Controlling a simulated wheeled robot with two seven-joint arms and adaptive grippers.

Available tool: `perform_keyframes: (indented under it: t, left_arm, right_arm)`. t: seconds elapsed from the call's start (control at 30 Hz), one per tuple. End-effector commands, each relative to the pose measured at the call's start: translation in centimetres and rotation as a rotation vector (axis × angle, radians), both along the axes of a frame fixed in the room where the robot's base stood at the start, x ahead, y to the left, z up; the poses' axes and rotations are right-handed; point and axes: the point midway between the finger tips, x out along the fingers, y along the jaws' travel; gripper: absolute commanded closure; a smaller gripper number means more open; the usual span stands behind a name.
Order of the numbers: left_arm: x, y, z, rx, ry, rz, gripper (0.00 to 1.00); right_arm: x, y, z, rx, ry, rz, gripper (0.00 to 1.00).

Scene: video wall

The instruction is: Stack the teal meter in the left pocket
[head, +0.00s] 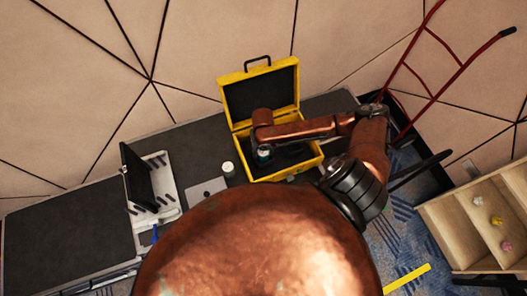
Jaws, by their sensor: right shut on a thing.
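An open yellow case (313,164) with a dark inside stands on the dark table. Its lid leans back, upright, behind it. My right gripper (263,148) is over the left part of the case, shut on the teal meter (264,154). Only a small teal and pale bit of the meter shows under my arm. The case's left pocket is mostly hidden by my arm and the gripper, so I cannot tell whether the meter touches its floor. My left gripper is not in view.
A white cylinder (228,169) and a flat grey plate (207,188) lie left of the case. Further left is a white tray (167,189) with a raised black panel. The table (66,232) is clear at far left. A red hand truck (432,96) and wooden shelf (460,225) stand right.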

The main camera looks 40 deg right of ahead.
Motion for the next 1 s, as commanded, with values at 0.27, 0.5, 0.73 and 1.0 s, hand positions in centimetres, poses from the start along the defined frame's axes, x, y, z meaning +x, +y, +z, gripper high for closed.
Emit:
perform_keyframes:
  t: [0.27,0.5,0.73,1.0]
  left_arm:
    - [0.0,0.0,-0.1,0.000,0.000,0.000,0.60]
    - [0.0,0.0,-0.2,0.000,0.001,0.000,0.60]
    - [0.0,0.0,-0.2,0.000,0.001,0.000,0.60]
    - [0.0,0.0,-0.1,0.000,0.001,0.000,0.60]
  right_arm:
    - [0.0,0.1,-0.9,0.001,0.000,0.001,0.97]
    - [-0.2,0.1,-1.3,0.003,0.005,0.001,0.56]
    - [-0.4,0.1,-1.3,0.002,0.008,-0.001,0.46]
    - [-0.4,0.0,-1.2,0.001,0.008,-0.001,0.46]
